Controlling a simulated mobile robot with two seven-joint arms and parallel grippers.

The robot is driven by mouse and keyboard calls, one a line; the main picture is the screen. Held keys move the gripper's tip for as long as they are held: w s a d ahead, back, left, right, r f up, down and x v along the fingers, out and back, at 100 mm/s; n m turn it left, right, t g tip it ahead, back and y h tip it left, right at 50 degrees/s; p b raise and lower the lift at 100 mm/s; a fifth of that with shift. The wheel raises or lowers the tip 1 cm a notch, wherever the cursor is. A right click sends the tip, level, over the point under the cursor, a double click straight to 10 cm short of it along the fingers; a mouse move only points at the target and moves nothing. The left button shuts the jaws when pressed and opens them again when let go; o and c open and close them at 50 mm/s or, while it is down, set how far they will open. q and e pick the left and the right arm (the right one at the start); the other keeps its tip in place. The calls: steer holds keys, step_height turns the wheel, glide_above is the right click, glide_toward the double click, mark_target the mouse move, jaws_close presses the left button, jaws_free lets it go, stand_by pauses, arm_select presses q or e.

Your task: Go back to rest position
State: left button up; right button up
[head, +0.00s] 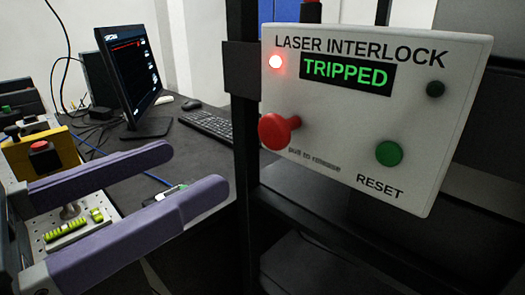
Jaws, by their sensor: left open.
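My left gripper (196,172) comes in from the left in the head view. Its two long purple fingers are apart with nothing held between them. They point right toward the laser interlock panel (330,140) and stop short of its left side. The panel is a white box with a lit red lamp (275,62) and a display (346,72) reading TRIPPED. It has a red mushroom button (278,131) and a green RESET button (389,153). My right gripper does not show.
A black post (243,120) and rack frame stand beside and behind the panel. On the dark bench behind are a monitor (132,72), a keyboard (207,125) and a mouse (191,104). A yellow box with a red button (42,150) and a perforated metal plate (72,226) are at left.

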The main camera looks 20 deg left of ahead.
arm_select(q)
steer(key=s+a+n+g+y+p, duration=0.25)
steer(key=s+g+y+p, duration=0.5)
steer(key=g+p, duration=0.7)
step_height(320, 180, up, 34)
steer(key=s+t+h+p, duration=0.1)
steer(key=p, duration=3.5)
steer(key=shift+s+r, duration=0.25)
steer(key=shift+a+m+h, duration=0.1)
steer(key=shift+m+h, duration=0.15)
